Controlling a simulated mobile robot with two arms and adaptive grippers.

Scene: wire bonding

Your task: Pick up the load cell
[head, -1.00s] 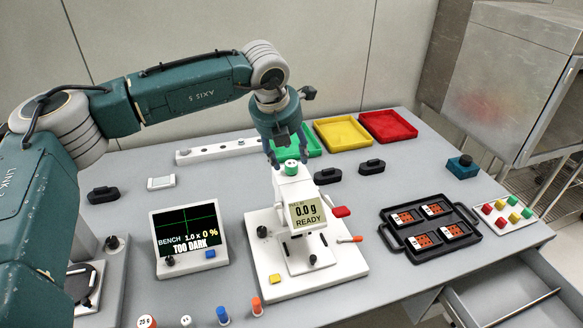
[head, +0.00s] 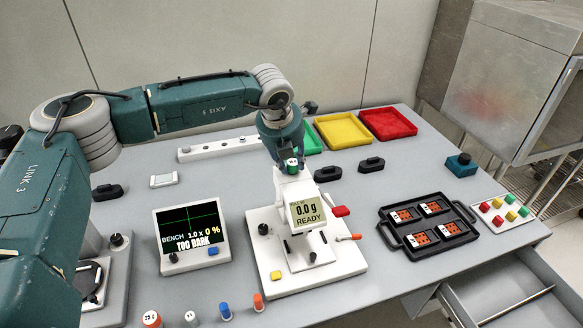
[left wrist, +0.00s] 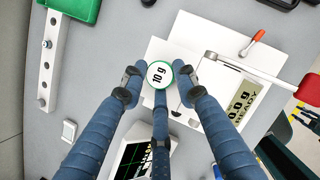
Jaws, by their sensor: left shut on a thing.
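The load cell is a short round cartridge with a green rim and a white top reading 10 g (left wrist: 159,74). In the head view its green body (head: 292,166) shows at the top of the white tester (head: 294,188), below the gripper. My left gripper (head: 287,160) points down and is shut on the load cell. In the left wrist view its blue fingers reach around the load cell from below. Whether the load cell is still seated on the tester is hard to tell. The tester's display reads 0.0 g READY (head: 307,212). My right gripper is not in view.
Several small cartridges, one marked 25 g (head: 151,318), stand at the front edge. A BENCH screen (head: 190,238) stands left of the tester. Green, yellow (head: 342,130) and red (head: 388,123) trays lie behind. A black carrier (head: 427,224) lies right, near an open drawer (head: 500,290).

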